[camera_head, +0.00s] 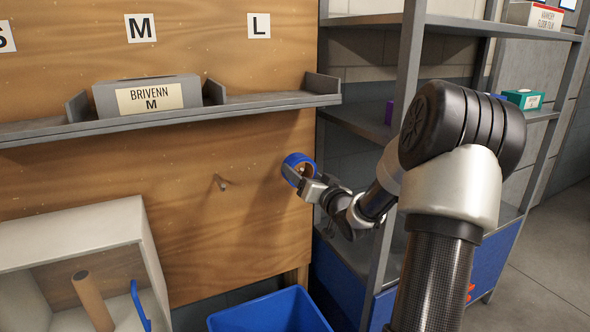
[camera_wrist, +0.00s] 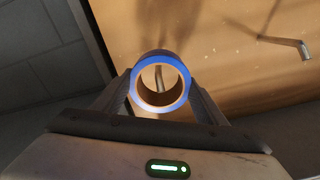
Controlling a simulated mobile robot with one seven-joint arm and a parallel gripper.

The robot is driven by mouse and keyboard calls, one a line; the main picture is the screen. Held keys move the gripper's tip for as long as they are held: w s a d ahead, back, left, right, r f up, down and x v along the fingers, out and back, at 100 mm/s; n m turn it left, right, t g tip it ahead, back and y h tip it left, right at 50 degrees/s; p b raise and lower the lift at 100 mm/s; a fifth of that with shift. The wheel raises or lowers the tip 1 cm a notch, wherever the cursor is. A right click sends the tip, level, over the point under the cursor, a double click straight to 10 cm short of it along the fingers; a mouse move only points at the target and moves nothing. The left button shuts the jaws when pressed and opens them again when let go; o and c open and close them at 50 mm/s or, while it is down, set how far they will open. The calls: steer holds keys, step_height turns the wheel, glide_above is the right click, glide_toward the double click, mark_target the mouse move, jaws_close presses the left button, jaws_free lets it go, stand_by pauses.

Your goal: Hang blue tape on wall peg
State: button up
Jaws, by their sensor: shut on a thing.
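The blue tape (camera_head: 291,160) is a ring-shaped roll with a blue outside and a brown core. It is at the right part of the wooden board, and it also shows in the wrist view (camera_wrist: 136,82). My gripper (camera_head: 300,178) is shut on the roll, one finger on each side in the wrist view (camera_wrist: 160,97). A grey wall peg (camera_wrist: 159,76) shows through the roll's hole; I cannot tell how far it reaches into it. Another bare wall peg (camera_head: 222,184) sticks out left of the tape, and it appears at the right in the wrist view (camera_wrist: 286,41).
A grey shelf (camera_head: 240,106) with a grey BRIVENN box (camera_head: 128,83) runs above the pegs. A blue bin (camera_head: 265,312) stands below. A white open box (camera_head: 85,232) is at lower left. Metal shelving (camera_head: 408,75) stands right, behind my arm.

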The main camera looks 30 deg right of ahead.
steer(key=shift+w+d, duration=0.1)
steer(key=shift+w, duration=1.7)
steer(key=shift+r, duration=0.1)
steer(key=shift+f+b, duration=1.45)
steer(key=shift+f, duration=0.25)
steer(key=o, duration=1.3)
steer(key=shift+c, duration=0.2)
steer(key=s+p, duration=0.1)
steer(key=s, duration=1)
steer(key=shift+a, duration=0.3)
stand_by(0.5)
stand_by(0.4)
